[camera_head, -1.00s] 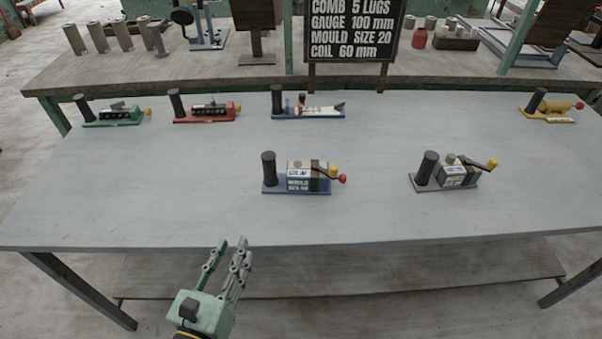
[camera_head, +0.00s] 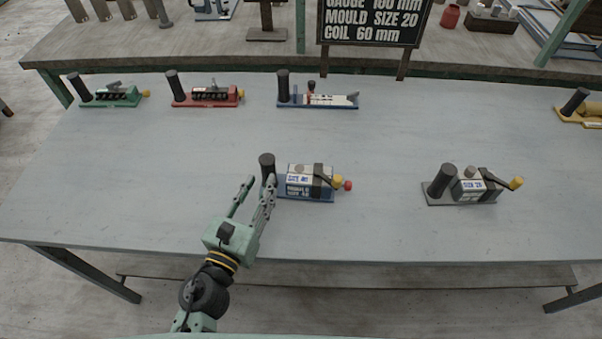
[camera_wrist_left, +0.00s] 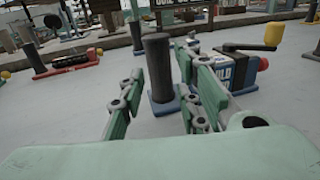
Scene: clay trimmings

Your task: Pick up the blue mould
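The blue mould (camera_head: 308,186) stands on the middle of the grey table, with a blue base, a pale size label, a dark band and a yellow and red knob at its right. Its black upright handle (camera_head: 266,168) rises at its left end. My left gripper (camera_head: 257,184) is open, its fingers pointing at this handle. In the left wrist view, the handle (camera_wrist_left: 159,62) shows between the open fingers, and the mould body (camera_wrist_left: 228,72) is partly hidden behind the right finger. I cannot tell whether a finger touches the handle. My right gripper is not in view.
A grey mould (camera_head: 470,185) stands to the right. Green (camera_head: 112,97), red (camera_head: 208,95), blue-based (camera_head: 318,101) and yellow (camera_head: 588,110) tools line the table's back. A dark sign (camera_head: 372,22) stands behind. The table's left front is clear.

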